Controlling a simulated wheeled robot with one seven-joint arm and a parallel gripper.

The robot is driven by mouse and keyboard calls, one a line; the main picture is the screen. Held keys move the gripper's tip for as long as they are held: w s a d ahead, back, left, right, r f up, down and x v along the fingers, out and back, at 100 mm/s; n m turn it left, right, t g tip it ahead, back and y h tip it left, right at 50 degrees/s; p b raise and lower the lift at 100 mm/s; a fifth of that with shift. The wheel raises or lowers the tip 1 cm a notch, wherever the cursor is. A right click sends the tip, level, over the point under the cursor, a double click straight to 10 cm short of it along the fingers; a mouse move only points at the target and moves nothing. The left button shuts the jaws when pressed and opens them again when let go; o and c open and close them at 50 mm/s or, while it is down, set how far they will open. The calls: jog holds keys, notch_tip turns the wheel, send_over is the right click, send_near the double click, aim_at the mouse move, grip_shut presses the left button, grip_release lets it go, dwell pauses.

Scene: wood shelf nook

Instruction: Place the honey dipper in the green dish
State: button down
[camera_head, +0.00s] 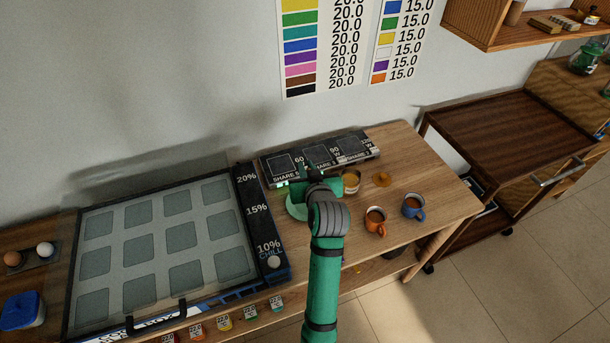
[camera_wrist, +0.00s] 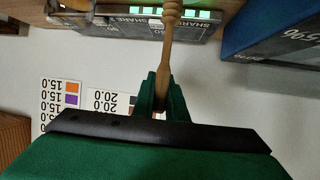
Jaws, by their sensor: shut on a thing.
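The wooden honey dipper (camera_wrist: 167,45) is in my gripper (camera_wrist: 160,95), held by its handle, with its ridged head at the top of the wrist view. My gripper is shut on it. In the head view my gripper (camera_head: 300,178) is over the table, close to the green dish (camera_head: 296,205). The dish is partly hidden behind my arm. The dipper cannot be made out clearly in the head view.
A tray with several square pads (camera_head: 160,235) lies left on the table. A black share panel (camera_head: 320,158) stands behind. An orange mug (camera_head: 375,220), a blue mug (camera_head: 413,206) and a tan bowl (camera_head: 351,181) stand to the right. Bare wood (camera_head: 440,185) shows at the right.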

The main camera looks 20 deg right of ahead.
jog(key=shift+w+f, duration=0.3)
jog(key=shift+f, duration=0.55)
jog(key=shift+w+f, duration=0.25)
jog(key=shift+f, duration=0.55)
jog(key=shift+w+f, duration=0.3)
jog(key=shift+f, duration=0.55)
jog(key=shift+f, duration=0.1)
jog(key=c, duration=1.8)
grip_release()
jog(key=shift+o, duration=0.2)
jog(key=v, duration=1.2)
